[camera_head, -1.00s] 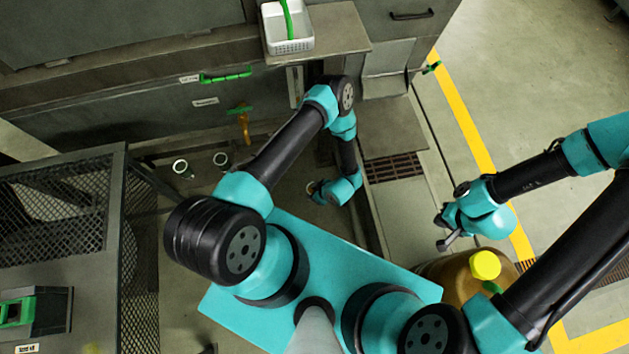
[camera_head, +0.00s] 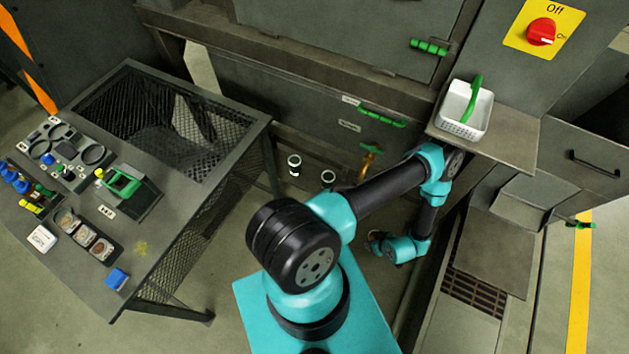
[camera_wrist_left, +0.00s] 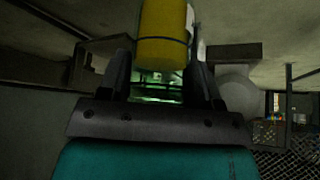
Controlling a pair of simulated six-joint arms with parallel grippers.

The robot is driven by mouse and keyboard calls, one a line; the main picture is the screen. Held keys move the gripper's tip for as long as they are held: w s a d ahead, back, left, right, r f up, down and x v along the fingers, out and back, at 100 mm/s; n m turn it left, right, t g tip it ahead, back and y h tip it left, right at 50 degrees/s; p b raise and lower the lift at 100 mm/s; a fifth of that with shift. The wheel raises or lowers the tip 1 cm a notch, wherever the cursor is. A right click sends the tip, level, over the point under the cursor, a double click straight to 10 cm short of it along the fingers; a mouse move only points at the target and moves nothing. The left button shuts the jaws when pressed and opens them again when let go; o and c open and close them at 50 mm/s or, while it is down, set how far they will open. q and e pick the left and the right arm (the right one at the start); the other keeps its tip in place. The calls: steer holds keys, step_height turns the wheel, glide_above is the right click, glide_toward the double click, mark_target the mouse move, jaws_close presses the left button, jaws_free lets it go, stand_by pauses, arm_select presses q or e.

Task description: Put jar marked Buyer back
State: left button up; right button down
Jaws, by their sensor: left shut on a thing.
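My left gripper (camera_head: 375,243) is low in front of the machine, right of centre in the head view. In the left wrist view its two dark fingers (camera_wrist_left: 162,78) are shut on a clear greenish glass jar (camera_wrist_left: 155,97). A yellow cylindrical part (camera_wrist_left: 163,35) with a dark band shows at the jar's upper part; it may be its contents. A pale strip shows on its right side, but no writing can be read. In the head view the held jar is mostly hidden by the gripper. My right gripper is out of view.
Two small jars (camera_head: 294,165) (camera_head: 328,177) stand on the floor by the machine. A mesh-sided table (camera_head: 170,262) at the left carries a tray with round openings (camera_head: 92,154) and small items. A white basket (camera_head: 466,113) sits on a ledge. A green-handled tap (camera_head: 369,160) is near my left forearm.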

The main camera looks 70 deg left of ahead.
arm_select(q)
steer(key=s+a+r+n+g, duration=0.1)
steer(key=s+a+n, duration=0.1)
steer(key=s+a, duration=0.3)
steer(key=s+a+r+n+g, duration=0.1)
steer(key=s+a, duration=0.4)
steer(key=a, duration=0.7)
steer(key=s+a+r+n+g+h, duration=0.1)
steer(key=s+a+r+n, duration=0.1)
steer(key=s+a, duration=0.3)
steer(key=a+n, duration=0.1)
steer(key=a, duration=0.3)
steer(key=shift+s+n, duration=0.35)
steer(key=shift+n, duration=0.05)
steer(key=w+a+f, duration=0.1)
steer(key=w+a, duration=0.4)
steer(key=a, duration=0.9)
steer(key=shift+w+f, duration=0.2)
steer(key=shift+w+a+f, duration=0.1)
steer(key=shift+a+f, duration=0.15)
steer(key=shift+f, duration=0.65)
steer(key=shift+w+a+f, duration=0.1)
steer(key=shift+a+f, duration=0.1)
steer(key=shift+f, duration=0.7)
